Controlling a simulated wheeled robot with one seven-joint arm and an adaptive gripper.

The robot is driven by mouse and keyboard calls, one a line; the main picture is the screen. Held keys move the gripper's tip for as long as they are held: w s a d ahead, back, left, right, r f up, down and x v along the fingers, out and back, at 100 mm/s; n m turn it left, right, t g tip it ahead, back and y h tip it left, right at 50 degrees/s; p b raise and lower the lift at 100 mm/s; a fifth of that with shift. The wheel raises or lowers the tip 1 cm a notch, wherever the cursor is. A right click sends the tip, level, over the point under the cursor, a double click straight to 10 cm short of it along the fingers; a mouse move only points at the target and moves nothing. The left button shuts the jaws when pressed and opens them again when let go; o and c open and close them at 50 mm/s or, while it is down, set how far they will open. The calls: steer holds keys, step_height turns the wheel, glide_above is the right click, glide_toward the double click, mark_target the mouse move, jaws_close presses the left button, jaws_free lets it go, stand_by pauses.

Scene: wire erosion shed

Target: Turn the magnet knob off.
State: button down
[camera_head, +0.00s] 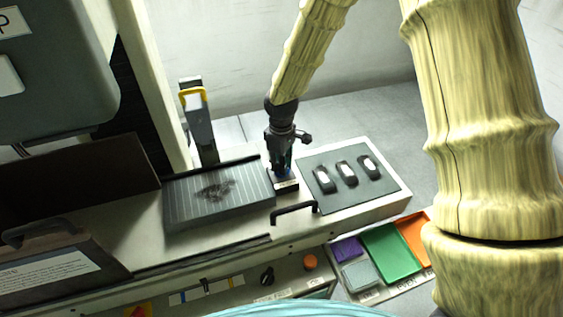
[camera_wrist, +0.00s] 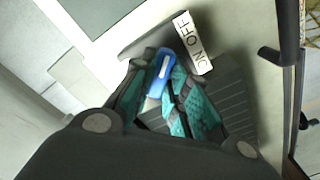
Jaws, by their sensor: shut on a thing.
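The magnet knob (camera_wrist: 160,68) is blue with a white line along its top and sits between my teal fingers in the wrist view. My gripper (camera_head: 284,168) points down and is shut on the knob; its fingers (camera_wrist: 164,84) hide the knob's sides. A white label (camera_wrist: 193,43) beside the knob reads ON and OFF, with OFF at the upper end in the wrist view. In the head view the knob is mostly hidden by my gripper. It stands at the right end of the dark ribbed magnet plate (camera_head: 245,195), which has a black smudge of particles on it.
A black handle (camera_head: 294,208) rises in front of my gripper. To the right a dark mat (camera_head: 340,198) holds three small black pieces with white tops. A yellow-topped post (camera_head: 198,125) stands behind the plate. Coloured trays (camera_head: 390,250) lie at lower right.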

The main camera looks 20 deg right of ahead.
steer(key=shift+n, duration=0.4)
steer(key=c, duration=1.4)
jaws_free()
step_height(320, 180, up, 12)
